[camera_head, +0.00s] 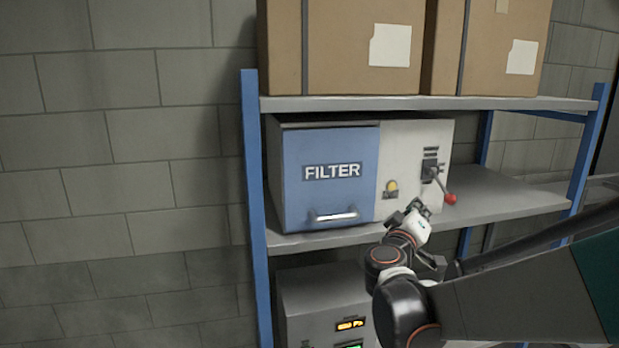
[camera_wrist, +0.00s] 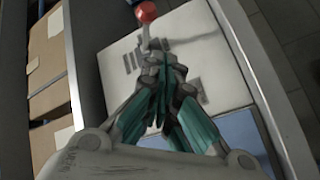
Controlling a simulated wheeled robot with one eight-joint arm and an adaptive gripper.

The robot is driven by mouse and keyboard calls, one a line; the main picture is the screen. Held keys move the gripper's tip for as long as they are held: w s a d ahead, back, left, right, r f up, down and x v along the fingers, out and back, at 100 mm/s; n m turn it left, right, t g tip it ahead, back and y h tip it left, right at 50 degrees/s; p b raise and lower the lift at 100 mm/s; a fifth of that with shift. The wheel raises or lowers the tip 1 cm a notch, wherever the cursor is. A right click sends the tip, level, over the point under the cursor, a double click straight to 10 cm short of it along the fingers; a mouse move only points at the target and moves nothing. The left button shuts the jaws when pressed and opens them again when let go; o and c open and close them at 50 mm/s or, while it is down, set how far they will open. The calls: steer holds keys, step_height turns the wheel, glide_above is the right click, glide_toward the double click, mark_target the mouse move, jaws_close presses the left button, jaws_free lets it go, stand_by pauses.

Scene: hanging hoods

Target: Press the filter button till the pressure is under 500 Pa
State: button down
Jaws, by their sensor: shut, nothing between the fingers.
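The filter unit (camera_head: 300,145) stands on the middle shelf, with a blue door labelled FILTER and a white panel (camera_head: 405,150) on its right. A round yellow button (camera_head: 391,187) sits on the white panel. My gripper (camera_head: 415,208) is shut and empty in front of the panel, below and right of the button; I cannot tell whether it touches the panel. In the wrist view my gripper (camera_wrist: 168,68) points at the white panel (camera_wrist: 215,55), and its fingers hide part of it. The button is not visible there. The pressure readout may be the orange display (camera_head: 350,324) below, too small to read.
A lever with a red knob (camera_head: 450,198) juts out just right of my gripper; the knob also shows in the wrist view (camera_wrist: 146,12). Cardboard boxes (camera_head: 345,50) fill the upper shelf. A grey unit (camera_head: 318,300) stands below. The middle shelf (camera_head: 500,200) is clear at right.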

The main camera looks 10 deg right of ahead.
mark_target(392, 186)
steer(key=shift+w+a+b, duration=0.15)
steer(key=shift+w+b, duration=0.25)
steer(key=shift+w, duration=3.9)
steer(key=shift+w, duration=0.4)
steer(key=shift+w+b, duration=0.35)
steer(key=shift+s, duration=0.8)
